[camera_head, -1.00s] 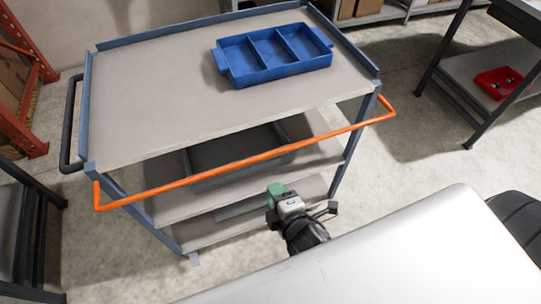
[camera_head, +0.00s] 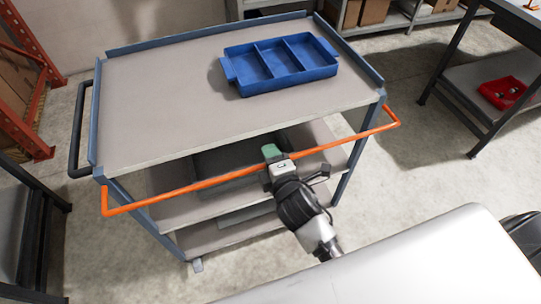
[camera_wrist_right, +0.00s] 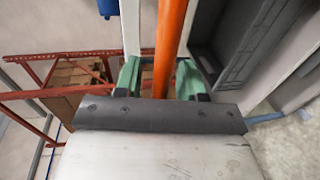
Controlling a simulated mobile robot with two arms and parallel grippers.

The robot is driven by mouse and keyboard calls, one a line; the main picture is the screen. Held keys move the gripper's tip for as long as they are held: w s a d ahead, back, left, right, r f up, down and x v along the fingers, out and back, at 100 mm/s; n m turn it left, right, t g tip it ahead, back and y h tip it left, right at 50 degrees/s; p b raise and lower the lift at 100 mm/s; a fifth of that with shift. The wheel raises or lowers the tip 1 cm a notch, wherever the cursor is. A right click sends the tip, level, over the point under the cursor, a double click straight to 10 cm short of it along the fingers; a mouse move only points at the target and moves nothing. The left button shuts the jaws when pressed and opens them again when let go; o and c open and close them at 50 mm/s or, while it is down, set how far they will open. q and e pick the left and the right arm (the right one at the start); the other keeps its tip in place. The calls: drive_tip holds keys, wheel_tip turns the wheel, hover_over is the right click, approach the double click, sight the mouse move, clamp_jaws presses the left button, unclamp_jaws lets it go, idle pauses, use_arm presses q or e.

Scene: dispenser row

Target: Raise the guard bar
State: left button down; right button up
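The guard bar (camera_head: 215,181) is a thin orange bar along the near side of the grey cart (camera_head: 150,95), a little below the top shelf's edge in the head view. Its bent ends meet the cart near the two near corner posts. My right gripper (camera_head: 271,154), with green fingertips, is at the middle of the bar. In the right wrist view the bar (camera_wrist_right: 172,35) runs between the two green fingers of the gripper (camera_wrist_right: 160,80), with a small gap visible on each side. The gripper looks open around it. My left gripper is out of view.
A blue three-compartment tray (camera_head: 280,68) sits on the cart top. A dark bin (camera_head: 220,165) stands on the shelf below. A black handle (camera_head: 80,130) is on the cart's left end. A table with a red tray (camera_head: 502,92) stands at the right.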

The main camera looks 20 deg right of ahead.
drive_tip(key=shift+w, duration=0.2)
drive_tip(key=shift+c, duration=0.2)
clamp_jaws()
